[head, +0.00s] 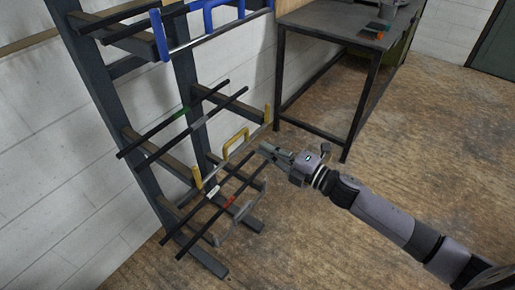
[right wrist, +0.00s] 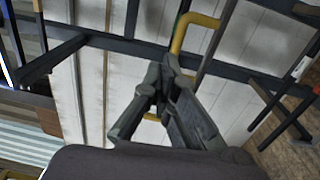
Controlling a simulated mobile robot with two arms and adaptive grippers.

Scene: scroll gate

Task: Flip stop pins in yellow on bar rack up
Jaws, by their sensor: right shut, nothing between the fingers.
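The dark bar rack (head: 185,85) stands against the wall at left in the head view. On its middle level is a grey rod with a yellow U-shaped piece (head: 236,142) and upright yellow end pieces, one at the near end (head: 197,177) and one at the far end (head: 268,114). My right gripper (head: 264,149) is shut and empty, just right of the yellow U-shaped piece, apart from it in this view. In the right wrist view, its fingers (right wrist: 168,66) point toward a bent yellow piece (right wrist: 187,32). My left gripper is not in view.
A blue rod with a U-shaped piece (head: 208,12) is higher on the rack. Dark bars with green (head: 181,113) and red (head: 229,202) marks lie on the arms. A dark table (head: 335,22) stands behind. The floor at right is clear.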

